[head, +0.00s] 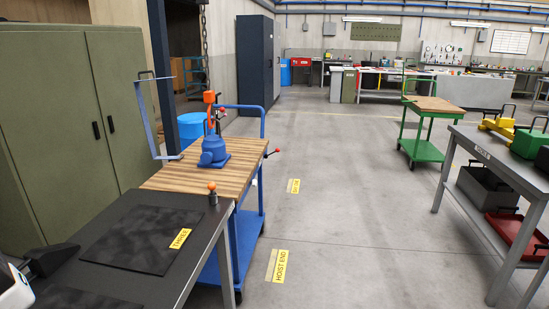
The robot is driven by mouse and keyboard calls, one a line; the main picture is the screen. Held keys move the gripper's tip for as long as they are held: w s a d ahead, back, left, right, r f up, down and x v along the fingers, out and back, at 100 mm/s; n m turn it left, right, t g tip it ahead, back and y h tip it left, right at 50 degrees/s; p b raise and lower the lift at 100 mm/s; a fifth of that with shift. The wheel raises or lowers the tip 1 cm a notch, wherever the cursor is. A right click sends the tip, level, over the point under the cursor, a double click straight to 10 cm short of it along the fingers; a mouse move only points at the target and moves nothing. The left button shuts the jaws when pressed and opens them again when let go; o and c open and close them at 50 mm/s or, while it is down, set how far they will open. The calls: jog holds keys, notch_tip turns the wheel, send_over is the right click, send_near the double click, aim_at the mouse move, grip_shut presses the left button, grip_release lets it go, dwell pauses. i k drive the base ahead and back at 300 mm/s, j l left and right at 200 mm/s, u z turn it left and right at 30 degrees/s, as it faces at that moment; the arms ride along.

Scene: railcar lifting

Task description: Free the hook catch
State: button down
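A small red-tipped part shows beside the hook. The catch is too small to make out, so I cannot tell whether it is open or closed. At the bottom left edge, a white part of my arm shows with a black piece (50,259) beside it, which seems to be my gripper. It is well apart from the hook, over the dark bench. Its fingers are not clear, and I see nothing held.
A blue bracket frame (146,120) stands left of the hook. Green cabinet left, grey table (500,160) right; open floor between.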

aim_at(222, 109)
jog(key=i, duration=3)
jog(key=u, duration=0.05)
